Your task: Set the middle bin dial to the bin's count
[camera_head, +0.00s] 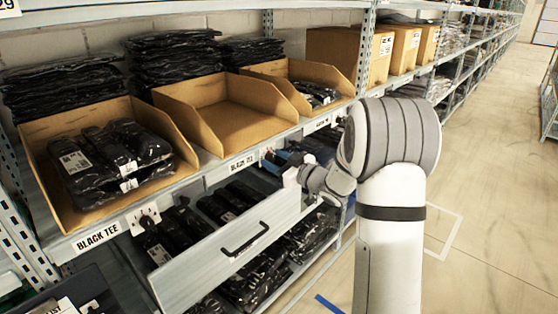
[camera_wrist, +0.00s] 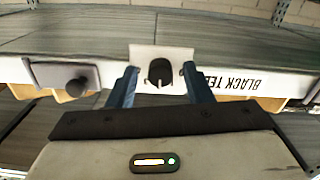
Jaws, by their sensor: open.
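The middle bin (camera_head: 228,128) is an open cardboard bin on the shelf, and its visible floor is bare. A small dial on a white plate (camera_head: 267,154) sits on the shelf edge below it, partly hidden by my gripper (camera_head: 281,160). In the wrist view, a dark dial knob (camera_wrist: 160,72) on a white plate stands between the two blue fingers of my gripper (camera_wrist: 160,86). The fingers are open, one on each side; I cannot tell whether they touch it. The dial's setting is too small to read. An upside-down "BLACK TEE" label (camera_wrist: 252,82) is beside it.
The left bin (camera_head: 48,150) holds bagged black garments, with its dial (camera_head: 146,219) below. The right bin (camera_head: 280,68) holds a few packs. An open drawer (camera_head: 200,262) with a black handle juts out below the shelf. A dark knob (camera_wrist: 77,86) is left in the wrist view.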

